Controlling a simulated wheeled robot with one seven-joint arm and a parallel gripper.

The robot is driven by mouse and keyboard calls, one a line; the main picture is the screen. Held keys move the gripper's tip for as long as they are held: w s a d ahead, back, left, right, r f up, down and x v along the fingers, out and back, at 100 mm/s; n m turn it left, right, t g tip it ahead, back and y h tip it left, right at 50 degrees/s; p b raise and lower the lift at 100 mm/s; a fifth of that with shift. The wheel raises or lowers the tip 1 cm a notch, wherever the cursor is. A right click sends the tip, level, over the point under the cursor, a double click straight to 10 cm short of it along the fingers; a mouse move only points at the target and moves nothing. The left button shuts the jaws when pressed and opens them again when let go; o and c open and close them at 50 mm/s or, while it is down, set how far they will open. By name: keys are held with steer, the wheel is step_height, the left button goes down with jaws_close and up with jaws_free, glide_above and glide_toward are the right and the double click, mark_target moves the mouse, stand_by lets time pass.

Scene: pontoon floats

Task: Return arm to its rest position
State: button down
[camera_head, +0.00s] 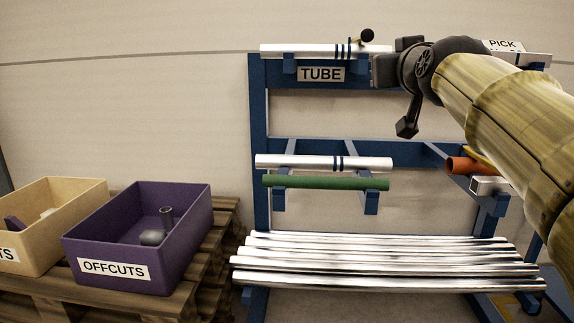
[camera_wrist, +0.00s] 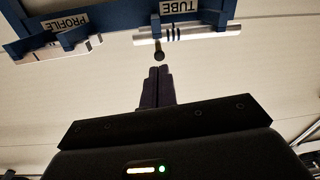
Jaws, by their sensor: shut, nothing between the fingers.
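My arm (camera_head: 510,120) reaches in from the right in the head view. My gripper (camera_wrist: 159,72) shows in the wrist view with its two dark fingers together and nothing between them. In the head view its dark body is in front of the rack's top level, right of the TUBE sign (camera_head: 321,74); the fingertips are hard to make out there. The blue rack (camera_head: 259,120) stands behind it. A silver tube with dark blue bands (camera_head: 310,50) lies on the top level. A small dark round-ended piece (camera_wrist: 158,52) appears just beyond the fingertips in the wrist view.
A banded silver tube (camera_head: 310,161) and a green tube (camera_head: 325,182) lie mid-rack, with an orange tube (camera_head: 459,165) to the right. Several long silver tubes (camera_head: 380,262) lie low. A purple OFFCUTS box (camera_head: 190,215) and a cream box (camera_head: 60,205) stand on pallets at left.

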step_height(320, 180, down, 17)
steer(key=a+g+p, duration=0.2)
steer(key=g+p, duration=0.5)
steer(key=p, duration=0.6)
steer(key=s+f+m+g+p, duration=0.1)
steer(key=s+f+g+p, duration=0.3)
steer(key=s+f+p, duration=0.4)
steer(key=s+f+g+p, duration=0.3)
steer(key=s+g+p, duration=0.15)
steer(key=s, duration=0.65)
steer(key=w+p+v, duration=0.2)
steer(key=p+v, duration=1)
steer(key=w+d+r+p+v, duration=0.1)
steer(key=w+p+v, duration=0.2)
steer(key=p+v, duration=0.9)
steer(key=w+d+p+v, duration=0.1)
steer(key=w+p+v, duration=0.1)
steer(key=p+v, duration=1)
steer(key=shift+w+a+r+y+p, duration=0.3)
steer(key=shift+w+a+r+p, duration=0.2)
steer(key=shift+p, duration=0.7)
steer(key=shift+s, duration=0.1)
